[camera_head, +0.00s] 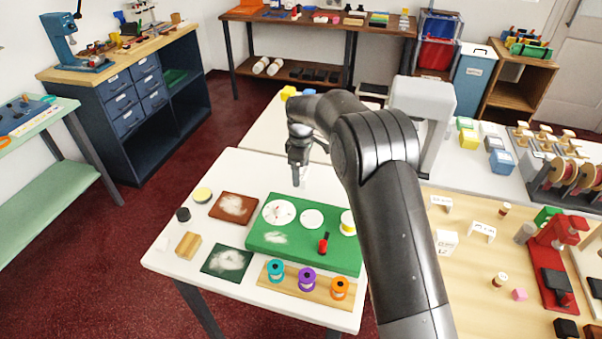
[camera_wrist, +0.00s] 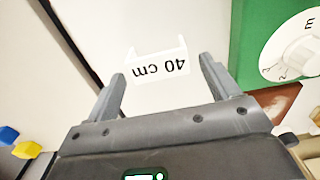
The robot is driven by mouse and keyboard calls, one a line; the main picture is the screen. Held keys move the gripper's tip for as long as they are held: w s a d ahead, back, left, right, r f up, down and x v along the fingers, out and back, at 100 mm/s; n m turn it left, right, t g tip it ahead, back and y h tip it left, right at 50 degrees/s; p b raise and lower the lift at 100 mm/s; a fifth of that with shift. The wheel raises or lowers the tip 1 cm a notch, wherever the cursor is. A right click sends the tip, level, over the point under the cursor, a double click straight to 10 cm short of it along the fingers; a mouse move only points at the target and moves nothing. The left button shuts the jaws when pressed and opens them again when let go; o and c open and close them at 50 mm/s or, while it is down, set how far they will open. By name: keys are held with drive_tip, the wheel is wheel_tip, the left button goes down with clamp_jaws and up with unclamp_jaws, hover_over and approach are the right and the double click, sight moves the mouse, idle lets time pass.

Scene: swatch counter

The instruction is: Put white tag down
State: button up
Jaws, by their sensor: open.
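The white tag (camera_wrist: 158,67), marked "40 cm" and upside down in the wrist view, stands on a white surface between my fingertips. My gripper (camera_wrist: 162,76) is open, with one finger on either side of the tag and a narrow gap at each side. In the head view my gripper (camera_head: 298,178) points down at the back edge of the white table (camera_head: 165,262), behind the green mat. I cannot make out the tag clearly there.
The green mat (camera_head: 335,256) with white discs lies close in front of my gripper; a disc on green (camera_wrist: 300,48) shows in the wrist view. Thread spools on a wooden strip (camera_head: 320,298) stand at the table front. A counter with small signs (camera_head: 480,232) is at right.

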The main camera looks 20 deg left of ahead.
sight(303, 173)
wheel_tip(303, 173, up, 10)
drive_tip(key=shift+r, duration=0.15)
drive_tip(key=s+d+r+m+t, duration=0.1)
drive_tip(key=s+d+r+m, duration=0.3)
drive_tip(key=d, duration=0.4)
drive_tip(key=s+d+r+m+t, duration=0.1)
drive_tip(key=s+d+r+m, duration=0.1)
drive_tip(key=s+d+r, duration=0.4)
drive_tip(key=s+d+r+m+t, duration=0.1)
drive_tip(key=s+d+r+m, duration=0.2)
drive_tip(key=d+r, duration=0.45)
drive_tip(key=s+d+f+m+t, duration=0.1)
drive_tip(key=s+d+f+m, duration=0.2)
drive_tip(key=s+d, duration=0.4)
drive_tip(key=s+d+f+m+t, duration=0.1)
drive_tip(key=s+d+f+m, duration=0.2)
drive_tip(key=s, duration=1.3)
drive_tip(key=d+m, duration=0.3)
drive_tip(key=d, duration=0.2)
drive_tip(key=shift+d+f+t, duration=0.15)
drive_tip(key=shift+f+t, duration=0.1)
drive_tip(key=shift+t, duration=0.05)
